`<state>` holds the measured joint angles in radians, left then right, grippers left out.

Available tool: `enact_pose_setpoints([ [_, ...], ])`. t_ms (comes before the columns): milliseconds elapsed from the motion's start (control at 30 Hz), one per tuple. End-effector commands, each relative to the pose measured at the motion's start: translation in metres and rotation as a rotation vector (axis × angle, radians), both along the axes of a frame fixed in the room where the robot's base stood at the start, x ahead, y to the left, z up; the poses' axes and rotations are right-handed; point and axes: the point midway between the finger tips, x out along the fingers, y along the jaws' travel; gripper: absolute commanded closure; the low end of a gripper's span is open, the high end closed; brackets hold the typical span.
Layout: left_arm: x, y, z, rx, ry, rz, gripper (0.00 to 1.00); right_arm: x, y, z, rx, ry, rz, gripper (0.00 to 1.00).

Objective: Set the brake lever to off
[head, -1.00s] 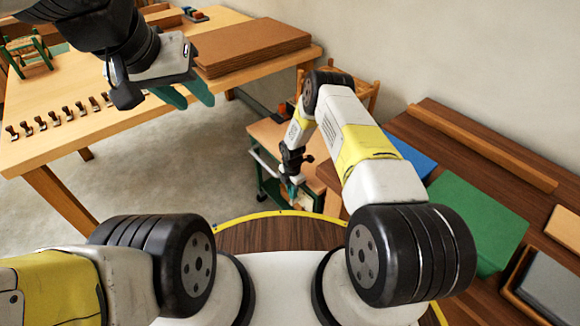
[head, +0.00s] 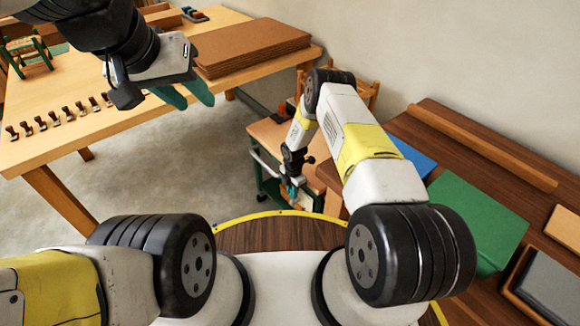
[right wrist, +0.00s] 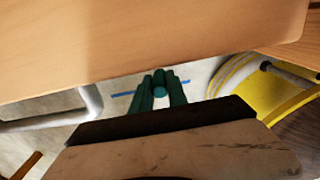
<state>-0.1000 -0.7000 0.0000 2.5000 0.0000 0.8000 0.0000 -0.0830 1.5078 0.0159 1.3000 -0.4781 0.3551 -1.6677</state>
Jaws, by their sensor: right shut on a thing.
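The brake lever (right wrist: 159,84) shows in the right wrist view as a dark green rod with a round end, below the edge of a wooden cart top. My right gripper (right wrist: 160,98) has its green fingers on both sides of the rod and is shut on it. In the head view my right gripper (head: 292,190) is low beside the cart (head: 268,132), and the lever cannot be made out there. My left gripper (head: 188,95) is open and empty, its teal fingers apart, near the workbench edge. Any off marking is not readable.
The cart has a white handle bar (head: 264,166) and green frame. A workbench (head: 150,105) with brown boards (head: 250,46) stands at the left. A dark wooden table (head: 450,150) with a green panel (head: 475,220) is at the right. Open floor lies between.

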Motion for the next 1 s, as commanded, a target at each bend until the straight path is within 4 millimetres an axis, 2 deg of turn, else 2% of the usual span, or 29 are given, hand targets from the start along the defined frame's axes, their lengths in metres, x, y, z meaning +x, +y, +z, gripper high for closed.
enact_pose_setpoints([
  [367, 0.0, 0.0, 0.0, 0.0, 0.0, 0.0, 0.64, -0.014, -0.01, -0.003, 0.114, -0.157, 0.0, 1.0],
  [767, 0.0, 0.0, 0.0, 0.0, 0.0, 0.0, 0.64, -0.015, -0.011, -0.002, 0.129, -0.174, 0.0, 1.0],
  [800, 0.0, 0.0, 0.0, 0.0, 0.0, 0.0, 0.64, -0.015, -0.011, -0.002, 0.13, -0.174, -0.001, 0.75],
  [867, 0.0, 0.0, 0.0, 0.0, 0.0, 0.0, 0.64, -0.015, -0.011, -0.002, 0.13, -0.174, -0.001, 0.63],
  [900, 0.0, 0.0, 0.0, 0.0, 0.0, 0.0, 0.64, -0.015, -0.011, -0.002, 0.13, -0.174, -0.001, 0.59],
  [1000, 0.0, 0.0, 0.0, 0.0, 0.0, 0.0, 0.64, -0.015, -0.011, -0.002, 0.129, -0.173, -0.001, 0.59],
])
